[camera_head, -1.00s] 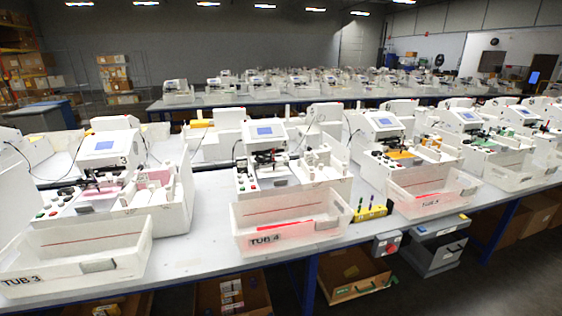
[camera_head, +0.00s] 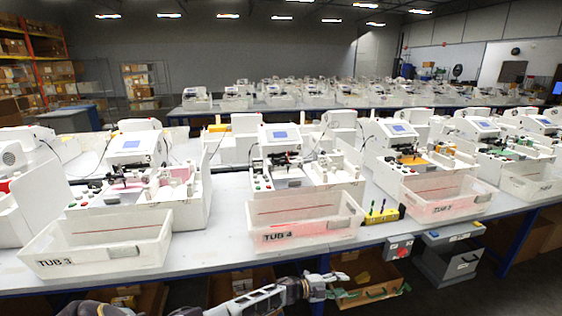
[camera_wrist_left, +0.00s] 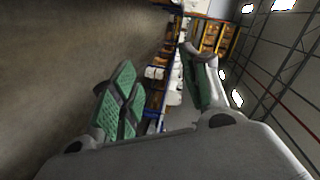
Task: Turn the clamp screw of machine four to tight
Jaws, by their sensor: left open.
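Machine four (camera_head: 278,137), a white pen plotter with a blue screen, stands on the long table behind the tub marked TUB 4 (camera_head: 305,232). A dark mechanism (camera_head: 277,161) shows below its screen; the clamp screw is too small to pick out. My left gripper (camera_head: 338,287) is low in front of the table edge, below TUB 4 and apart from the machine. In the left wrist view my left gripper (camera_wrist_left: 162,88) is open, its green-padded fingers wide apart with nothing between them. My right gripper is not in view.
TUB 3 (camera_head: 100,247) and its machine stand to the left, TUB 5 (camera_head: 440,207) to the right. A yellow holder (camera_head: 382,215) sits on the table between TUB 4 and TUB 5. A red-buttoned grey box (camera_head: 398,248) hangs at the table edge. Boxes lie below the table.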

